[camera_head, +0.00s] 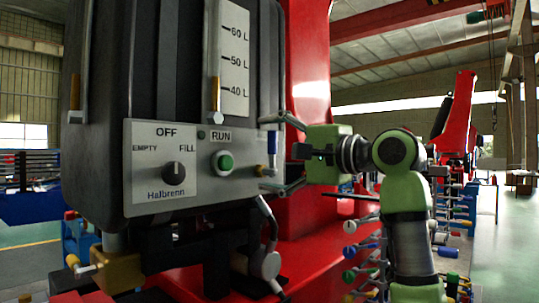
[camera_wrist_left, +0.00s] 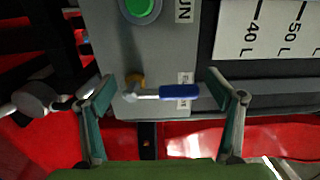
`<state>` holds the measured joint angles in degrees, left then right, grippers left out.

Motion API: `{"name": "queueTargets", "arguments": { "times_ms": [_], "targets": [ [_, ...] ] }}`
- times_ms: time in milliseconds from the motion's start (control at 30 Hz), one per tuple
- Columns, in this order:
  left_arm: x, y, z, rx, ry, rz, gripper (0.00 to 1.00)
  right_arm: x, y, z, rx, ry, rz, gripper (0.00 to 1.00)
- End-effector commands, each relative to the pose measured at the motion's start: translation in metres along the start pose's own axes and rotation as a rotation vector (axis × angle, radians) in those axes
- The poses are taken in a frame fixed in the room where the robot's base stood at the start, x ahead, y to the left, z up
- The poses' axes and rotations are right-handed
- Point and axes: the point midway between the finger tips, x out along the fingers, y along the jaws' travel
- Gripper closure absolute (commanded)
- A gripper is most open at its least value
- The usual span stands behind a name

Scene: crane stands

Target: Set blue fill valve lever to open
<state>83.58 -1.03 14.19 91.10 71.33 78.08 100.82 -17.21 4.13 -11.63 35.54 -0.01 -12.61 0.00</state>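The blue fill valve lever (camera_head: 272,143) is on the right part of the grey control panel, its blue handle pointing up from a small metal pivot. In the left wrist view the blue handle (camera_wrist_left: 180,91) points right from its brass-coloured pivot (camera_wrist_left: 133,80). My left gripper (camera_head: 268,154) is open in front of the panel, one finger above the lever and one below. In the wrist view the open fingers (camera_wrist_left: 162,84) stand on either side of the lever, with gaps visible. A label behind the handle is partly covered. My right gripper is not in view.
Left of the lever are a green RUN button (camera_head: 224,162) and a black selector knob (camera_head: 174,172) marked OFF, EMPTY, FILL. A level scale (camera_head: 233,55) is above. A grey pipe fitting (camera_head: 266,262) hangs below. Red structure (camera_head: 315,240) stands behind.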

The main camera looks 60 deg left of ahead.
Motion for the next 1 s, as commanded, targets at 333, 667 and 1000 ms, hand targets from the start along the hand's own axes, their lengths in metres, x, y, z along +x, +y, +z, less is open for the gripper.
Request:
{"name": "queueTargets", "arguments": {
  "times_ms": [333,667,1000],
  "targets": [
    [-0.007,0.001,-0.001,0.006,0.001,0.000,0.16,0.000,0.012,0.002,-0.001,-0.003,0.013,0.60],
    [-0.070,0.000,-0.001,0.005,0.003,-0.001,0.16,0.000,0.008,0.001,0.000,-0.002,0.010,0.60],
    [-0.116,0.001,0.000,0.003,-0.001,0.001,0.16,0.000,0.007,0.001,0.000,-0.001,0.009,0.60]
  ]
}}
